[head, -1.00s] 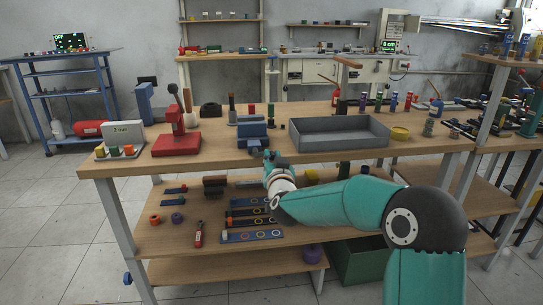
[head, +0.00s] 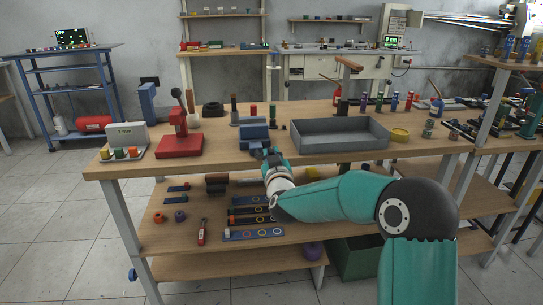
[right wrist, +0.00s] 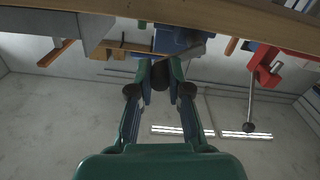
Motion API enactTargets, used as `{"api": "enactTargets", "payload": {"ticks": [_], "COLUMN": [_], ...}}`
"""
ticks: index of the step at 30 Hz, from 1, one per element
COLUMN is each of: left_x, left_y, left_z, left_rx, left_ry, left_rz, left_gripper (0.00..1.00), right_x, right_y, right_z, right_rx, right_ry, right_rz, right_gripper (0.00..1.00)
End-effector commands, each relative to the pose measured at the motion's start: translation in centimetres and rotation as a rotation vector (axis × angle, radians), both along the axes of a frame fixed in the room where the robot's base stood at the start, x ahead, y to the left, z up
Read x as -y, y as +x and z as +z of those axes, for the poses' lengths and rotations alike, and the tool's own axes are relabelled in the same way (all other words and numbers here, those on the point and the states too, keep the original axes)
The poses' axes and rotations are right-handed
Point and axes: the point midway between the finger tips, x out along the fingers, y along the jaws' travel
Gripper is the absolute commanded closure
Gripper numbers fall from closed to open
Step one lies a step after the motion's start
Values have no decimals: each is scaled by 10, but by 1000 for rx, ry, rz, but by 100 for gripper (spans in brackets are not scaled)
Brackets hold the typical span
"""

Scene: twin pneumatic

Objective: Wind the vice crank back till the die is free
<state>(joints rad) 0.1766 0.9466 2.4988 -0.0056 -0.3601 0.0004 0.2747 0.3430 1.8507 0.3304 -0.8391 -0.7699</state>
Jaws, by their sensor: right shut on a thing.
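The blue vice (head: 253,132) stands at the front edge of the wooden bench, left of the grey tray; it also shows upside down in the right wrist view (right wrist: 178,40). My right gripper (head: 268,154) is at the vice's front side, by the bench edge. In the right wrist view its fingers (right wrist: 160,72) are closed around a dark round part, the crank's grip, just in front of the vice. I cannot make out the die in the jaws. My left gripper is out of view.
The grey tray (head: 340,149) lies right of the vice and the red press (head: 180,146) left of it. Several small cylinders stand behind. A lower shelf (head: 185,236) with rings and blue strips is under the bench.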

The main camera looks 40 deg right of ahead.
Motion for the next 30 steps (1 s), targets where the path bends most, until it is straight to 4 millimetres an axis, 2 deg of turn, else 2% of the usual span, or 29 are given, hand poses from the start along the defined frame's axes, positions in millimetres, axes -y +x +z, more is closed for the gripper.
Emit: {"api": "enactTargets", "payload": {"ticks": [4, 5, 9, 22, 26, 30], "left_x": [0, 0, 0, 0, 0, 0], "left_y": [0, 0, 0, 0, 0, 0], "left_z": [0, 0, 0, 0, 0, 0], "left_rx": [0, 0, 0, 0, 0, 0], "left_ry": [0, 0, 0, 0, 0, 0], "left_rz": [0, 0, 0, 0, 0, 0], "left_gripper": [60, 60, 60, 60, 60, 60], "right_x": [-4, -4, -3, -5, -13, -28], "right_y": [1, 1, 1, -6, -19, -42], "right_z": [-4, -4, -3, -1, -1, -1], "right_rx": [-9, -9, -7, -2, -3, -4], "right_ry": [3, 3, 3, 3, 3, 2], "right_rz": [9, 9, 8, 2, 3, 6], "right_gripper": [100, 79, 58, 58, 58, 58]}}
